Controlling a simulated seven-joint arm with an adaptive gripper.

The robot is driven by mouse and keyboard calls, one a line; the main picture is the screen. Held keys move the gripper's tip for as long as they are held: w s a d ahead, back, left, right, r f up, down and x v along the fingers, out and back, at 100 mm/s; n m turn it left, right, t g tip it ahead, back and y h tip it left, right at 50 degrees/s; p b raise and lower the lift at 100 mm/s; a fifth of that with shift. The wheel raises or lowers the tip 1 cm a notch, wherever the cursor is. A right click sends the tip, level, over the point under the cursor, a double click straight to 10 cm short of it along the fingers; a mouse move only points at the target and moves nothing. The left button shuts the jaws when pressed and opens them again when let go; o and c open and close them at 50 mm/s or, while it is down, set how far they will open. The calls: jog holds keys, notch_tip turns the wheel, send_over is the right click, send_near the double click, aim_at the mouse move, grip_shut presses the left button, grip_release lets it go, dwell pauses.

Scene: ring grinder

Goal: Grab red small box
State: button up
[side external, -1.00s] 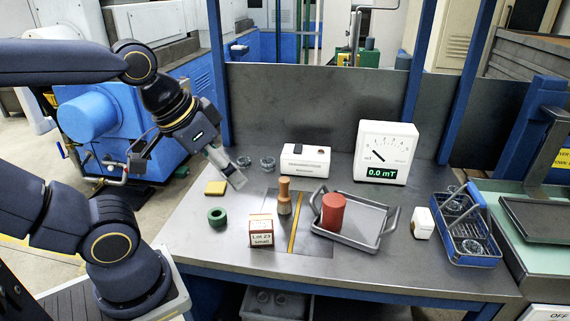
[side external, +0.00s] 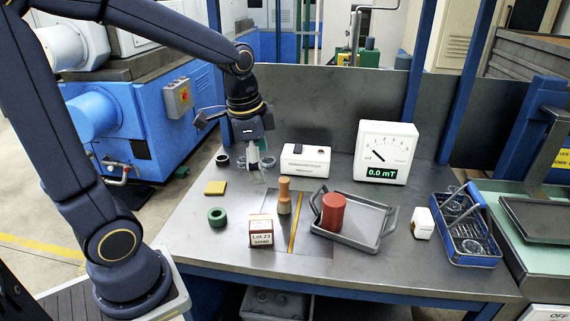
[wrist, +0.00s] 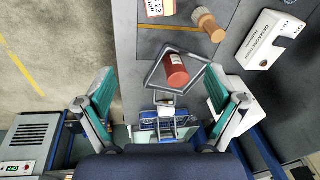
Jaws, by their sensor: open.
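The small red box (side external: 261,231) has a white label reading "Lot 23 small" and stands near the table's front edge, left of a yellow line. In the wrist view, part of a labelled box (wrist: 160,8) shows at the top edge, cut off by the frame. My gripper (side external: 260,172) is above the back of the table, pointing down, behind and above the red box and apart from it. In the wrist view my gripper (wrist: 160,98) has its two green-padded fingers spread wide, with nothing held between them.
A wooden-handled brush (side external: 284,197) stands just behind the red box. A green ring (side external: 217,217) and yellow block (side external: 215,187) lie to the left. A grey tray (side external: 352,238) with a red cylinder (side external: 333,211) is right. A white device (side external: 306,161) and gauge (side external: 385,152) stand behind.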

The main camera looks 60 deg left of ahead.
jog(key=n+g, duration=0.1)
jog(key=g, duration=0.1)
send_over(261, 221)
notch_tip(261, 221, down, 7)
jog(key=f, duration=1)
jog(key=shift+s, duration=0.35)
jog(key=shift+w+f, duration=0.15)
jog(key=shift+f, duration=1.4)
jog(key=shift+w+f, duration=0.15)
jog(key=shift+f, duration=1.4)
jog(key=shift+c, duration=0.3)
jog(key=c, duration=1.4)
